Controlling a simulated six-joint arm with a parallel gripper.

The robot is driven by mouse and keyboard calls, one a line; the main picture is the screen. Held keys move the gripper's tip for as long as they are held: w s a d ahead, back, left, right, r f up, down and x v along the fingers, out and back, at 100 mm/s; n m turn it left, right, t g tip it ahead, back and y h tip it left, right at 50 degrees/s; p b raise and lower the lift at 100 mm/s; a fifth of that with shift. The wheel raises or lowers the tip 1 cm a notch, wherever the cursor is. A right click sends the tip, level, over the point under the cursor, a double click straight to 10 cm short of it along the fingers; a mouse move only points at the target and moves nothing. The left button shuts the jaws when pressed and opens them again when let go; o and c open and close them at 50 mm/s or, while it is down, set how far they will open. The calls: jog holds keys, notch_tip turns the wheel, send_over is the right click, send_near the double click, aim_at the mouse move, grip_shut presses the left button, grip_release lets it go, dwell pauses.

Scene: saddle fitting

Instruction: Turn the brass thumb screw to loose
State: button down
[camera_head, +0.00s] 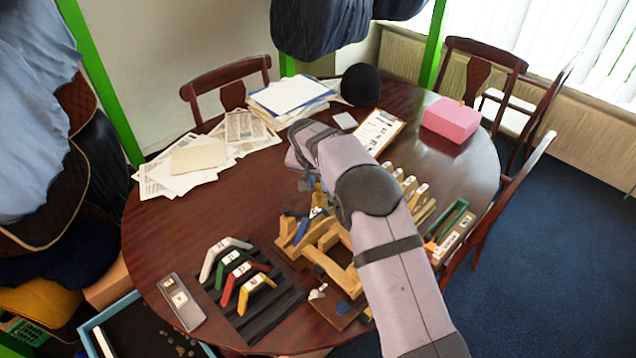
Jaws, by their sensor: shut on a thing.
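My arm reaches in from the lower right and bends down over the wooden fixture (330,262) near the table's front middle. My gripper (316,198) is small and partly hidden by my own wrist, just above the fixture's back part. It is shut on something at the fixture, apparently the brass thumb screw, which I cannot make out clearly. Which way the screw is turned does not show. The fixture has pale wooden bars and blue parts on a brown base.
A black rack (262,312) with coloured arched saddles stands left of the fixture. Wooden blocks and a green tray (452,222) stand right of my arm. Papers (240,130), a black dome (361,84) and a pink box (451,119) occupy the back.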

jog(key=n, duration=0.2)
jog(key=n+y, duration=0.1)
jog(key=n, duration=0.1)
jog(key=n+y, duration=0.1)
jog(key=shift+d+n, duration=0.35)
jog(key=shift+n, duration=0.05)
jog(key=n+y+b, duration=0.1)
jog(key=n, duration=0.1)
jog(key=n+y, duration=0.1)
jog(key=n, duration=0.2)
jog(key=shift+w+d+n+g+b, duration=0.2)
jog(key=shift+n+g+b, duration=0.1)
jog(key=shift+b, duration=0.05)
jog(key=n, duration=0.2)
jog(key=shift+d+n+g+y, duration=0.1)
jog(key=shift+n+g+y, duration=0.2)
jog(key=shift+g+y, duration=0.1)
jog(key=shift+w+r+n+g+p, duration=0.15)
jog(key=shift+n+g+p, duration=0.15)
jog(key=shift+n+p, duration=0.5)
jog(key=shift+n+g+y+p, duration=0.4)
jog(key=shift+n+p, duration=0.5)
jog(key=shift+n, duration=0.3)
jog(key=shift+n+p, duration=0.5)
jog(key=c, duration=1.6)
grip_release()
jog(key=shift+b+v, duration=0.9)
jog(key=shift+v, duration=2.65)
